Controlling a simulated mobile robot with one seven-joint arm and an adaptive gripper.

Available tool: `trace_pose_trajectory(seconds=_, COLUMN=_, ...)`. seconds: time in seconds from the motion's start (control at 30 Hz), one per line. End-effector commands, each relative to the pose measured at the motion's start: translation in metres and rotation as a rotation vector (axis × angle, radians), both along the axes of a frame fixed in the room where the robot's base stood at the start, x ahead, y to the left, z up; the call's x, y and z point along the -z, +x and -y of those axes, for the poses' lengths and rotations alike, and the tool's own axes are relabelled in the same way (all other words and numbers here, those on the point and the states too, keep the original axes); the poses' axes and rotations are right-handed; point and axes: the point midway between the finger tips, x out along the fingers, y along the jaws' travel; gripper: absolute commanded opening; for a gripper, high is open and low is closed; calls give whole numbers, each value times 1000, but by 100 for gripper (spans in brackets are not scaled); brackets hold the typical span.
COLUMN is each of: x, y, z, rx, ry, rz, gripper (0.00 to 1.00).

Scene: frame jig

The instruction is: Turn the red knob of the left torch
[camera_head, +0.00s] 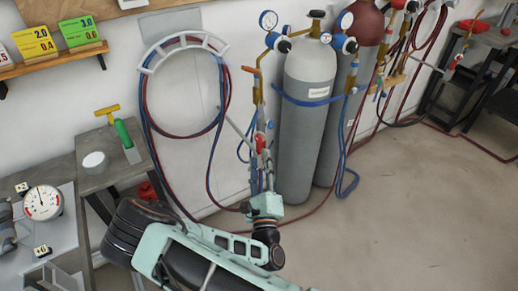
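The left torch (257,92) hangs upright with a brass-coloured body, just left of the grey gas cylinder (307,110). A red knob (260,143) shows low on it, with blue hose parts around it. My gripper (263,178) is at the end of my mint-green arm, below the red knob and close to it in the picture. Its fingers are small and largely lost against the hoses. I cannot tell whether they touch the knob or are open or shut.
Red and blue hoses hang from a white wall hanger (186,40) and trail on the floor. A dark red cylinder (362,40) stands behind the grey one. A workbench (120,168) is at left. The floor (420,210) at right is largely clear.

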Motion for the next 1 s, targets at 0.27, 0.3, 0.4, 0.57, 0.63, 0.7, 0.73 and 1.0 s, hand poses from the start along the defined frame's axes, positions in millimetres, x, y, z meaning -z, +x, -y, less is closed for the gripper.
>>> trace_pose_trajectory(seconds=0.27, x=13, y=-45, z=5, rx=0, ry=0, rz=-2, gripper=35)
trace_pose_trajectory(seconds=0.3, x=13, y=-48, z=6, rx=0, ry=0, rz=-1, gripper=35)
trace_pose_trajectory(seconds=0.4, x=14, y=-53, z=6, rx=-1, ry=0, rz=-1, gripper=35)
trace_pose_trajectory(seconds=0.57, x=14, y=-54, z=7, rx=0, ry=0, rz=0, gripper=35)
trace_pose_trajectory(seconds=0.63, x=14, y=-54, z=7, rx=0, ry=0, rz=0, gripper=35)
trace_pose_trajectory(seconds=0.7, x=14, y=-54, z=7, rx=0, ry=1, rz=0, gripper=35)
trace_pose_trajectory(seconds=0.73, x=14, y=-54, z=7, rx=0, ry=0, rz=0, gripper=35)
trace_pose_trajectory(seconds=1.0, x=6, y=-50, z=12, rx=29, ry=23, rz=17, gripper=35)
